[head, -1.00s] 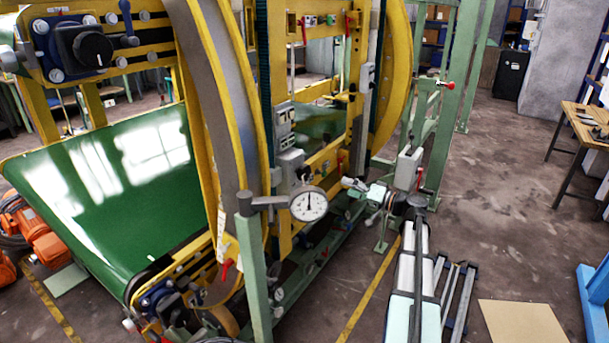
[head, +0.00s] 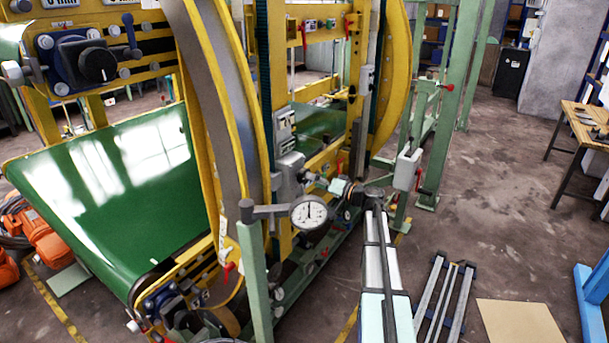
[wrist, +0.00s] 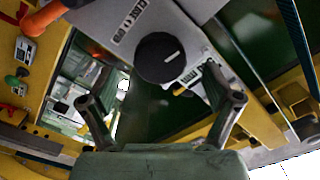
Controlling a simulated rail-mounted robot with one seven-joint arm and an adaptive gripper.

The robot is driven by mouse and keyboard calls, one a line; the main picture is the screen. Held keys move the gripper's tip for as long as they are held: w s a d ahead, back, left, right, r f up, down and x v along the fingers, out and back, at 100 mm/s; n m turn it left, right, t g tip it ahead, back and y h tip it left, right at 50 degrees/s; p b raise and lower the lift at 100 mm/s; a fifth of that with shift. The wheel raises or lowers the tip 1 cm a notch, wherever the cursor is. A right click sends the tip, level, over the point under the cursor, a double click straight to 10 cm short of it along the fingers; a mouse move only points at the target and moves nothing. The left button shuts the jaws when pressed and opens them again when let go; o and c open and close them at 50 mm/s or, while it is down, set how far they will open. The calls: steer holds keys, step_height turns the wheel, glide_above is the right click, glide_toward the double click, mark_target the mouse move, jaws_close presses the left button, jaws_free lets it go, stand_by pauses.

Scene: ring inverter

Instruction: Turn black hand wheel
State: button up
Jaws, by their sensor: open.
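A round black knob (wrist: 161,58) with a white mark, apparently the black hand wheel, sits on a grey box (wrist: 120,20) in the wrist view. In the head view the grey box (head: 290,170) is on the yellow frame, and its knob is small and hard to make out. My gripper (head: 318,183) is close in front of this box, coming from the right. In the wrist view my gripper (wrist: 160,100) is open, its two fingers spread left and right. The knob shows between and beyond the fingertips, with nothing held. I cannot tell the exact gap.
A dial gauge (head: 309,212) on a green post (head: 254,275) stands in front of my gripper. A larger black knob (head: 98,65) is on the machine at upper left. The curved yellow ring (head: 225,110) rises left of the box. The floor at right (head: 480,210) is open.

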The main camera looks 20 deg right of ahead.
mark_target(305, 184)
steer(key=shift+p+x, duration=0.45)
steer(key=shift+x, duration=1.75)
steer(key=c, duration=1.1)
